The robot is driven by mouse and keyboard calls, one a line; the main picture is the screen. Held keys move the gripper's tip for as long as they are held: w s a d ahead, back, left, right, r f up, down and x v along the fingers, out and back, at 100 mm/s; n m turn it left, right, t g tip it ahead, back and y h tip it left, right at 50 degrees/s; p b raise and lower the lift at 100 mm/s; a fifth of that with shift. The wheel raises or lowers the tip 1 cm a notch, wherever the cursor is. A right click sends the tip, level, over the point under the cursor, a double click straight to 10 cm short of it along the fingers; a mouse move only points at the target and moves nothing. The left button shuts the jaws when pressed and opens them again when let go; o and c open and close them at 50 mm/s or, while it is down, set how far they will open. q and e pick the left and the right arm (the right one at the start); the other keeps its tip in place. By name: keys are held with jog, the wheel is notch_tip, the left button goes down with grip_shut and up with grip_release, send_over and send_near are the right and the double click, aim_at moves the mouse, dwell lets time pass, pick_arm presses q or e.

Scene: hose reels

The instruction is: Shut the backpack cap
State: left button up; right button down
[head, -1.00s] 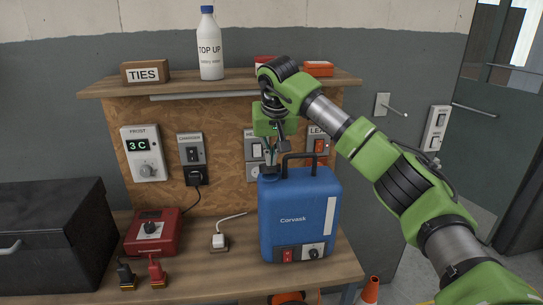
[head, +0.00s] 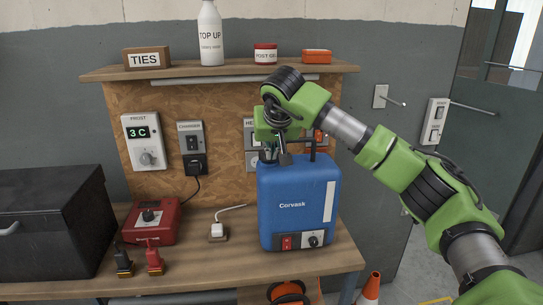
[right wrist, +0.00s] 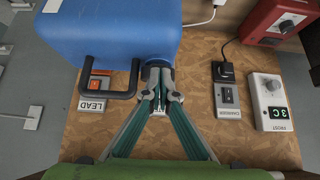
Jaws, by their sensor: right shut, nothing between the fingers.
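The blue backpack (head: 296,205), marked Corvask, stands upright on the bench with a black carry handle on top. My right gripper (head: 268,156) is over the left part of its top, pointing down, and is shut and empty. In the right wrist view the closed fingertips (right wrist: 160,82) are at a small dark round part (right wrist: 156,66) on the backpack's top, which looks like the cap. The fingers cover most of it, so I cannot tell whether it is shut or whether they touch it. My left gripper is not in view.
The black handle (right wrist: 110,85) stands close beside the fingers. A board with switches and a thermostat (head: 144,142) is behind. A shelf (head: 218,72) overhangs. A red charger (head: 151,222), white plug (head: 216,231) and black box (head: 50,230) are left of the backpack.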

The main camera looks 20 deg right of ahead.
jog(key=shift+s+f, duration=0.15)
jog(key=shift+f, duration=0.7)
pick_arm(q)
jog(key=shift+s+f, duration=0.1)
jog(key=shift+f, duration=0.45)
pick_arm(e)
jog(key=shift+a, duration=0.1)
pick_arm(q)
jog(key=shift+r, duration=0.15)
pick_arm(e)
jog(key=shift+r, duration=0.15)
jog(key=shift+s+r+p, duration=0.1)
jog(key=shift+r+p, duration=0.75)
jog(key=shift+r, duration=0.1)
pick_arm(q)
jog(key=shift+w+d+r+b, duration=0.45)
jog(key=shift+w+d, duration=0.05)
pick_arm(e)
jog(key=v, duration=1.2)
jog(key=shift+w+r, duration=0.25)
jog(key=shift+r, duration=0.2)
